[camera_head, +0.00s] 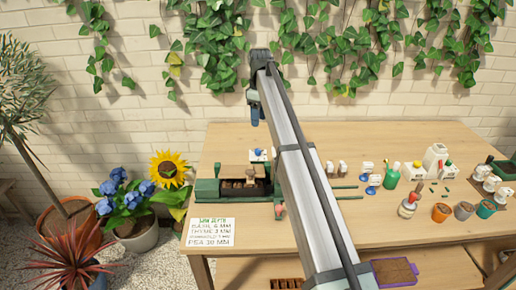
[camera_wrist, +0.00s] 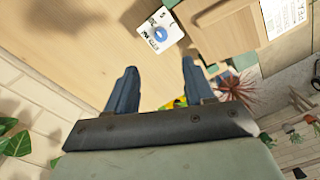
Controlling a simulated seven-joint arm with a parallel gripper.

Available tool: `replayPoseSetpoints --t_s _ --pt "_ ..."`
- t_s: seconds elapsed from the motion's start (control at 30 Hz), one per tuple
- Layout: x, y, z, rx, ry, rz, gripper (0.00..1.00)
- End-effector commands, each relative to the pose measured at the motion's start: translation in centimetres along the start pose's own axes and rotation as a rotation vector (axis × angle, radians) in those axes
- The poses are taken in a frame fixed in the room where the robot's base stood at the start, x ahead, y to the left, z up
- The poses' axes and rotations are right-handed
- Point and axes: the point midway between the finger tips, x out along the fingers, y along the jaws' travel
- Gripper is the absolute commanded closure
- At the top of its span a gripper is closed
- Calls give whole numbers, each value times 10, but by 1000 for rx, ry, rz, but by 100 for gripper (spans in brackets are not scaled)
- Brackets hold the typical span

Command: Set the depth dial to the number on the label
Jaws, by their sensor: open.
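A white plate with a round blue dial (camera_wrist: 162,32) lies on the tabletop in the wrist view. It also shows in the head view (camera_head: 260,154), behind a green and wooden device (camera_head: 206,189); its setting is too small to read. A white card (camera_head: 211,233) at the table's front left lists sowing depths, including "PEA 30 MM"; other lines are partly blurred. A white card with "PEA" (camera_wrist: 284,16) shows at the wrist view's top right. My gripper (camera_head: 258,112) is open and empty, raised above the table behind the dial; its blue fingers (camera_wrist: 159,68) point toward the table.
A green bottle (camera_head: 391,177), a white jug (camera_head: 435,157) and small pots (camera_head: 441,212) stand on the right of the table. Potted flowers (camera_head: 170,168) stand to the left. A brick wall with ivy is behind. My arm crosses the table's middle.

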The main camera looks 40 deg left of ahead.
Motion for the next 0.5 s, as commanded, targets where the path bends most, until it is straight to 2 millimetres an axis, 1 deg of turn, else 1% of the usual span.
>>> replayPoseSetpoints --t_s 0.17,0.27,0.5 --pt "13 -3 -1 -8 -5 -5 47" --pt "28 -3 -1 -7 -4 -4 47" --pt "70 -3 0 -5 -5 -5 47"
